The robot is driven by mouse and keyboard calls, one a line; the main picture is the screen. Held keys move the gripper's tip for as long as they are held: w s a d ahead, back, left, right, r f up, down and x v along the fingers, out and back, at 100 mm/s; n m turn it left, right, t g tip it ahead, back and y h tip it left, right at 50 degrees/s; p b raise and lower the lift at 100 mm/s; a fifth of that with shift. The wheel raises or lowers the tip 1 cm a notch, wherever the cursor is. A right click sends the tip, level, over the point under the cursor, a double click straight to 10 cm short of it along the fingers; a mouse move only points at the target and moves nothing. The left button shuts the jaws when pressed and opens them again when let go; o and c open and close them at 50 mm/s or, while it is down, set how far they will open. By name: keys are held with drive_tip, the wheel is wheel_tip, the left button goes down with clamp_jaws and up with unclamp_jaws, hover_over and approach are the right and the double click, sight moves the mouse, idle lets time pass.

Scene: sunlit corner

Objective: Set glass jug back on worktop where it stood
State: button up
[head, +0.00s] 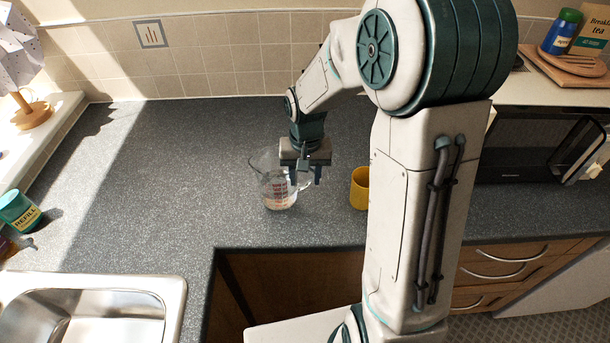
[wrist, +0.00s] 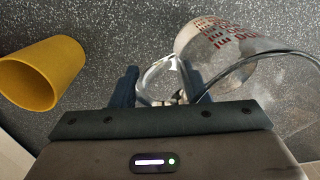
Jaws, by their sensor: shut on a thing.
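The glass jug (head: 277,185) is clear with red measuring marks. In the head view it appears upright at the worktop (head: 180,180), just left of the yellow cup. My gripper (head: 306,178) is over the jug's right side, pointing down. In the wrist view the jug (wrist: 225,50) is at the right, and my gripper's fingers (wrist: 160,88) are either side of its handle, shut on it. I cannot tell whether the jug's base touches the worktop.
The yellow cup (head: 360,188) stands close to the right of my gripper and shows in the wrist view (wrist: 45,72). A sink (head: 95,300) is at the front left. A teal refill bottle (head: 18,210) is at the left. The worktop's back left is clear.

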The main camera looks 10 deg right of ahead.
drive_tip(key=shift+f, duration=0.55)
drive_tip(key=shift+f, duration=0.25)
drive_tip(key=o, duration=1.3)
drive_tip(key=shift+r, duration=0.15)
